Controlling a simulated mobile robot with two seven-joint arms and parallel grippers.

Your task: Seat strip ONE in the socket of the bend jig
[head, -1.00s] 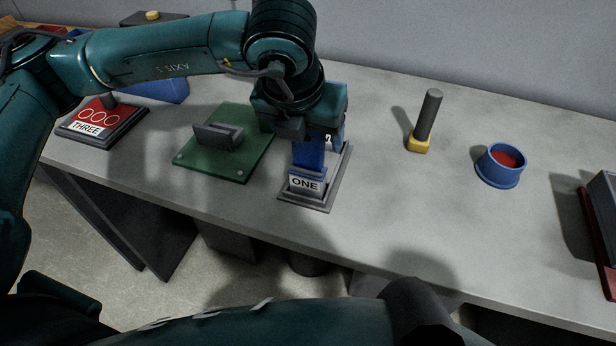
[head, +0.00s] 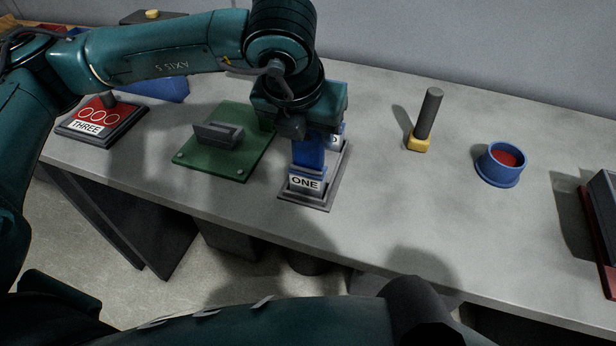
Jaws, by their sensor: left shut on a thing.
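Strip ONE (head: 308,153) is a blue upright piece behind a white label reading ONE, at the front of a grey rack (head: 325,200). My left gripper (head: 308,138) points down and is shut on the strip's upper part. The strip's foot is hidden behind the label, so I cannot tell whether it is clear of the rack. The bend jig appears to be the green plate (head: 236,160) with a grey slotted block (head: 217,134), just left of the rack. My right gripper is out of view.
A second label (head: 336,137) shows partly behind my gripper. A red THREE plate (head: 98,117) lies at left. A yellow-based grey post (head: 427,120) and a blue cup with red inside (head: 501,165) stand at right.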

